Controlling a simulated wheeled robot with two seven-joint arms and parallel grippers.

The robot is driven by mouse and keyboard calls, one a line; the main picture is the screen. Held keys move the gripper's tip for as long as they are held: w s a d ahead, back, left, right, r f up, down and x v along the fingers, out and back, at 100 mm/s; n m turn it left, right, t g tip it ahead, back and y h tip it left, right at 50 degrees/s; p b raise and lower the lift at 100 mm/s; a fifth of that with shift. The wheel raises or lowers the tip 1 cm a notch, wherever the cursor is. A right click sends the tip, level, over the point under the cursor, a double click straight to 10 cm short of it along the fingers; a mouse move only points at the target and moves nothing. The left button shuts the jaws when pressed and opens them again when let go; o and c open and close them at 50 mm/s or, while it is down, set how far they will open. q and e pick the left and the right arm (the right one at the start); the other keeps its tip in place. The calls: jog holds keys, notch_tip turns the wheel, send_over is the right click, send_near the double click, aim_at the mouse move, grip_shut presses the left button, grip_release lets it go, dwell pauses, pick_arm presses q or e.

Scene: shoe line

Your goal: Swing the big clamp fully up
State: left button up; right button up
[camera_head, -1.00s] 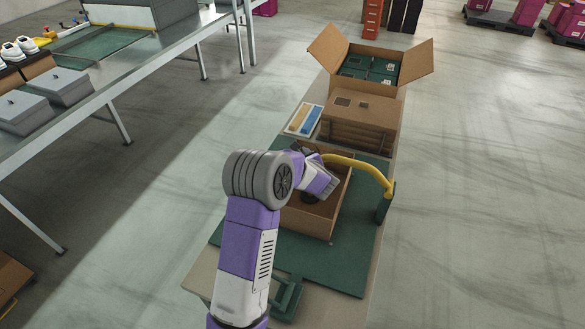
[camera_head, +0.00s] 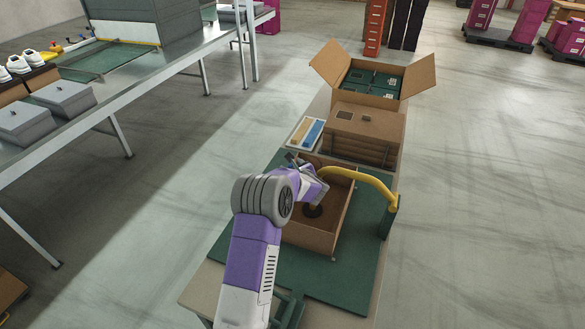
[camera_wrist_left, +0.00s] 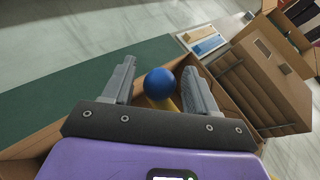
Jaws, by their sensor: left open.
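The big clamp has a curved yellow arm (camera_head: 360,178) on a green post (camera_head: 391,215) at the right edge of the green board (camera_head: 345,278). The arm reaches left over an open brown box, with a dark round pad (camera_head: 312,211) low inside it. My left gripper (camera_head: 294,160) is over the box's left far part. In the left wrist view, its open fingers (camera_wrist_left: 160,75) stand on either side of the blue ball knob (camera_wrist_left: 159,82), with yellow bar below it. Contact cannot be told. The knob is hidden in the head view. My right gripper is not in view.
The open box (camera_head: 310,239) sits on the board. Behind it are a brown carton (camera_head: 362,125), a blue-and-yellow card tray (camera_head: 307,134) and an open carton (camera_head: 370,95) of green boxes. A metal-edged bench (camera_head: 100,108) stands left. Open floor lies right.

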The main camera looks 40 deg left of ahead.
pick_arm(q)
jog(key=shift+c, duration=0.3)
grip_shut()
jog(key=shift+r, duration=0.1)
